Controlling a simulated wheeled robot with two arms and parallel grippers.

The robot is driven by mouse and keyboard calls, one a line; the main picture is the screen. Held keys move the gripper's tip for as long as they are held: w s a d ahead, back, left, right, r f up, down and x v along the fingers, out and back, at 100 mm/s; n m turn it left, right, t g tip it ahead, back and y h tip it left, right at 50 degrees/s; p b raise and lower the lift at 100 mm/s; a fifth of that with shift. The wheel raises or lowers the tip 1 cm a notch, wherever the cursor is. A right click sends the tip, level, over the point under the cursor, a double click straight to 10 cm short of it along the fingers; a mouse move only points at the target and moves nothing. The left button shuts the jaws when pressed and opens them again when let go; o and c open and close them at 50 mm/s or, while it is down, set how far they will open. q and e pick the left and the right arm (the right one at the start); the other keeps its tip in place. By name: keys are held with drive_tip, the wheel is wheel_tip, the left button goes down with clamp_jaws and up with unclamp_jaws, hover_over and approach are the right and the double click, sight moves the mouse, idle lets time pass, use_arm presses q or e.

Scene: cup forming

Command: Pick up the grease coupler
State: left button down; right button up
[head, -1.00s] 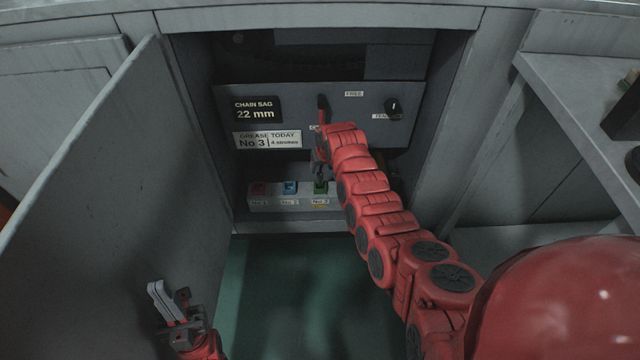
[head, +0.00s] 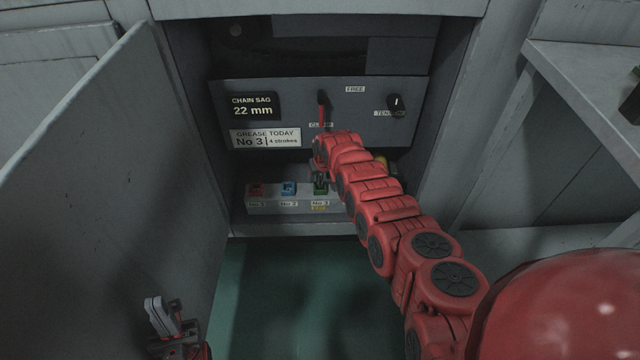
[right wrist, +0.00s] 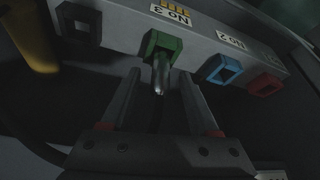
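The grease coupler (right wrist: 160,75) is a short metal nozzle sticking out of the green holder (right wrist: 161,45) marked No 3. My right gripper (right wrist: 158,78) is open, with one finger on each side of the coupler and a gap visible on both sides. In the head view my right gripper (head: 320,178) is mostly hidden by its red arm. My left gripper (head: 158,308) is low at the left, by the open door, and appears empty.
A blue holder (head: 288,188) and a red holder (head: 257,190) sit on the same block (head: 275,206). A panel above reads "Grease today No 3, 4 strokes" (head: 266,138) and carries a red-handled lever (head: 323,108). The cabinet door (head: 120,170) stands open at left. A yellow post (right wrist: 30,40) stands beside the block.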

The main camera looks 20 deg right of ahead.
clamp_jaws()
idle(0.3)
